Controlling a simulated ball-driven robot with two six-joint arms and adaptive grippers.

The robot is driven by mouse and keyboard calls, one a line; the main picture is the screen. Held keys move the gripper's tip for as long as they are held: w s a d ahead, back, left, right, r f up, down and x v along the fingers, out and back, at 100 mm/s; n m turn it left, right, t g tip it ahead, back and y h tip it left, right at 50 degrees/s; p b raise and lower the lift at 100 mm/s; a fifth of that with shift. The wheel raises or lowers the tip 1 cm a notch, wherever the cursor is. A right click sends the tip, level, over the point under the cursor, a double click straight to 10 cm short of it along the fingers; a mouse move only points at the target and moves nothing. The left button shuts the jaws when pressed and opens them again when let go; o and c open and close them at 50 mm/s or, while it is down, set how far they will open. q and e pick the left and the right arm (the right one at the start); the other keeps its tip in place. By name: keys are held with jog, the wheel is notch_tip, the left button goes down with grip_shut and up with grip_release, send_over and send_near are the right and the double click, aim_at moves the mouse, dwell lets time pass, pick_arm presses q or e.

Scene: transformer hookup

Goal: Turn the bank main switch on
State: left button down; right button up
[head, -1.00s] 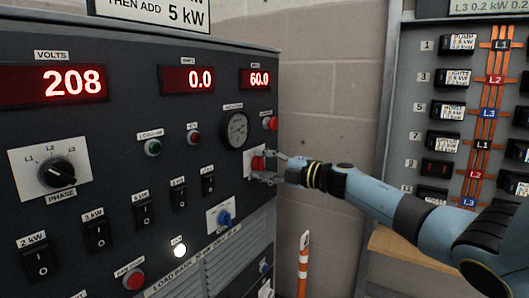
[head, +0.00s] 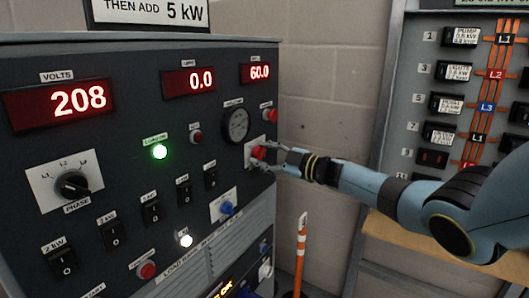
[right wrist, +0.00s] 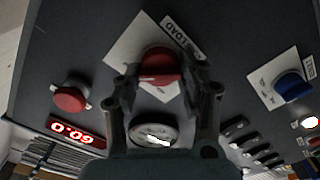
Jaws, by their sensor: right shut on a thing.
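The bank main switch appears to be the red rotary knob (head: 258,153) on a white plate at the right edge of the dark load bank panel. Its label is too small to read in the head view. My right gripper (head: 267,155) is at this knob, shut on it, with a finger on either side. The right wrist view shows the red knob (right wrist: 160,66) between the two fingers, partly hidden by them, beside a label with the word LOAD. A green lamp (head: 160,152) on the panel is lit. My left gripper is not in view.
A red button (head: 270,115) and a round gauge (head: 236,125) sit close above the knob. A blue knob (head: 227,208) is below left. Several black rocker switches (head: 151,212) run along the panel. An orange-white post (head: 301,245) stands right of the bank, before a breaker panel (head: 455,90).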

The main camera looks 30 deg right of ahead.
jog(key=shift+f+m, duration=0.15)
jog(key=shift+m, duration=0.15)
jog(key=o, duration=1.2)
jog(key=shift+s+d, duration=0.1)
jog(key=v, duration=1.1)
jog(key=shift+s+d, duration=0.15)
jog(key=shift+s, duration=0.2)
